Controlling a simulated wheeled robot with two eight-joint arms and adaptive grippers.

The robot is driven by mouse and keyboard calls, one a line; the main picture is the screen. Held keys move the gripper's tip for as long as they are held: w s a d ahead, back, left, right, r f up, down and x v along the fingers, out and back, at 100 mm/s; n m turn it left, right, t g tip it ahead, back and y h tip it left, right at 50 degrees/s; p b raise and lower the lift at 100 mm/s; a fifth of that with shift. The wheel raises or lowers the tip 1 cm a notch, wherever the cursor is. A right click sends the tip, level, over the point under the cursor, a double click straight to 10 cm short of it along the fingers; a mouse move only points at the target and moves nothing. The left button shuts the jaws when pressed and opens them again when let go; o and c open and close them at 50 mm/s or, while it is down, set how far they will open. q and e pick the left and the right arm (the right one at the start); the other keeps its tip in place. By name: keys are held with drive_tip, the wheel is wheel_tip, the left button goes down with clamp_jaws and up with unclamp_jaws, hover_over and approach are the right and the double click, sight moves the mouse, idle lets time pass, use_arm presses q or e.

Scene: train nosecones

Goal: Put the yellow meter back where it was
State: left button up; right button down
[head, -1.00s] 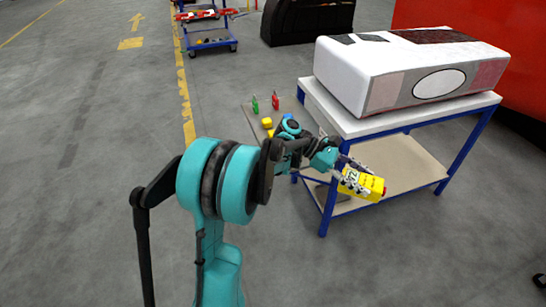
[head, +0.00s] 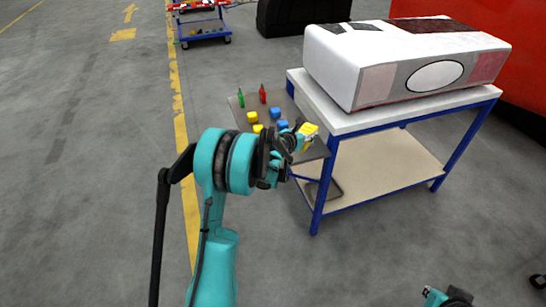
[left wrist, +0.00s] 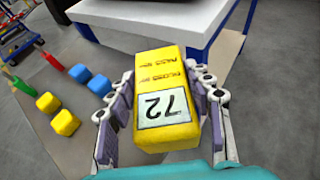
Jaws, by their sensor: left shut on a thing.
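The yellow meter (head: 308,129) is a boxy block with a white label reading 72. It also fills the middle of the left wrist view (left wrist: 162,85), between both sets of fingers. My left gripper (head: 300,138) is shut on its sides. In the head view the meter is held near the right side of the low grey surface (head: 238,113), left of the white table. I cannot tell its exact height above that surface. Only a teal and black piece of my right arm shows at the bottom right edge; its gripper fingers are not visible.
The grey surface holds yellow cubes (head: 252,117), blue cubes (head: 275,113), a green bottle-like item (head: 240,98) and a red one (head: 262,94). The blue-framed table (head: 345,122) carries a large white nosecone (head: 355,70). Floor at the left is open.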

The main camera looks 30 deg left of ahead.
use_arm(q)
drive_tip(key=shift+w+a+r+n+y, duration=0.25)
drive_tip(key=shift+w+a+n+y, duration=0.2)
drive_tip(key=shift+a+y, duration=0.2)
drive_tip(key=shift+w+a+f, duration=0.1)
drive_tip(key=shift+a, duration=0.3)
drive_tip(key=s+a+f+b, duration=0.1)
drive_tip(key=a+f, duration=0.1)
drive_tip(key=a, duration=0.1)
drive_tip(key=s+a+f+b, duration=0.2)
drive_tip(key=a, duration=0.2)
drive_tip(key=s+a+f+b, duration=0.1)
drive_tip(key=a+f, duration=0.1)
drive_tip(key=a, duration=0.1)
drive_tip(key=shift+s+a+f, duration=0.15)
drive_tip(key=shift+s+f, duration=0.05)
drive_tip(key=shift+f, duration=0.15)
wheel_tip(320, 180, down, 4)
drive_tip(key=b, duration=0.2)
drive_tip(key=shift+b, duration=0.3)
drive_tip(key=o, duration=1.7)
drive_tip(key=shift+c, duration=0.2)
drive_tip(key=shift+r, duration=0.1)
